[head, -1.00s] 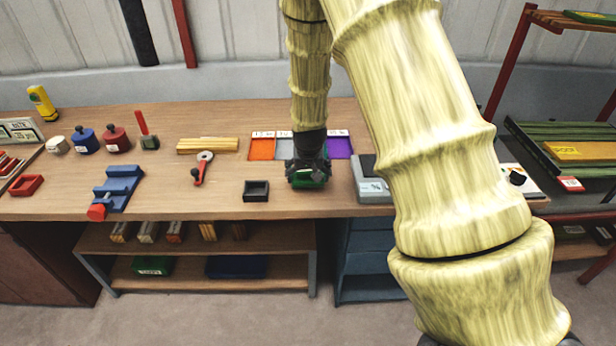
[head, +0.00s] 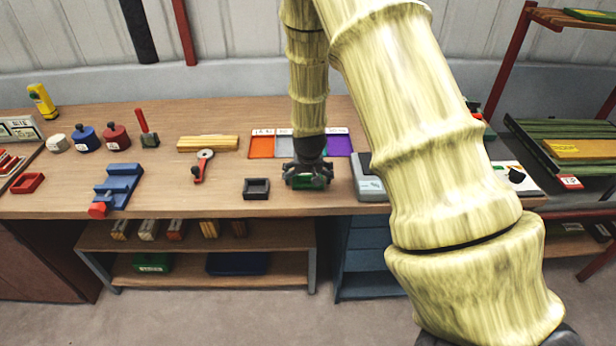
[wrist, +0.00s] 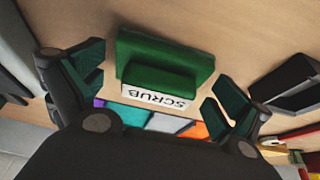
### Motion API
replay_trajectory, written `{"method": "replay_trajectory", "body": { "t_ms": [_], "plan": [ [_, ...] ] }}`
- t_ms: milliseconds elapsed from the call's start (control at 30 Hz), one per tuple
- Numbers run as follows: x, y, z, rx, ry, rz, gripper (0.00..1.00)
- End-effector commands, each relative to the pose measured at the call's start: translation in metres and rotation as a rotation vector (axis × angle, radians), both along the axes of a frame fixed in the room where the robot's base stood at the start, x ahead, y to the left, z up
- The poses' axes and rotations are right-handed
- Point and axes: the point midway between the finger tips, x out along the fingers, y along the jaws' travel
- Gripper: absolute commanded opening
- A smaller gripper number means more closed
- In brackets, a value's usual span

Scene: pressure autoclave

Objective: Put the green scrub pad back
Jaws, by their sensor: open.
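The green scrub pad (wrist: 165,62) is a green block on a wider green base, with a white "SCRUB" label, upside down in the wrist view. It rests on the bench top between and beyond my spread fingers. My gripper (wrist: 150,92) is open, a finger on each side of the pad with visible gaps. In the head view my gripper (head: 308,180) points down over the front of the bench, with the pad's green (head: 320,182) partly showing between its fingers. A colour-sectioned mat (head: 262,147) with orange, grey and purple areas lies just behind, partly hidden by my arm.
A small black open box (head: 256,188) stands close to the left of my gripper, and a grey scale (head: 369,186) close to the right. A red-handled tool (head: 200,168), wooden strips (head: 207,144) and a blue vise (head: 119,185) lie further left.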

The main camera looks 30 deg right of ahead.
Motion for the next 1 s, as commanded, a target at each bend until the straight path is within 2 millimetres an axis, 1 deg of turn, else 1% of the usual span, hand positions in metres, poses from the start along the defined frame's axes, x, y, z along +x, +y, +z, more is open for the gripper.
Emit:
{"method": "replay_trajectory", "body": {
  "t_ms": [267, 1000],
  "plan": [
    [-0.002, 0.002, 0.009, 0.000, 0.000, 0.000, 1.00],
    [-0.030, 0.019, 0.091, 0.000, -0.002, 0.000, 1.00]
  ]
}}
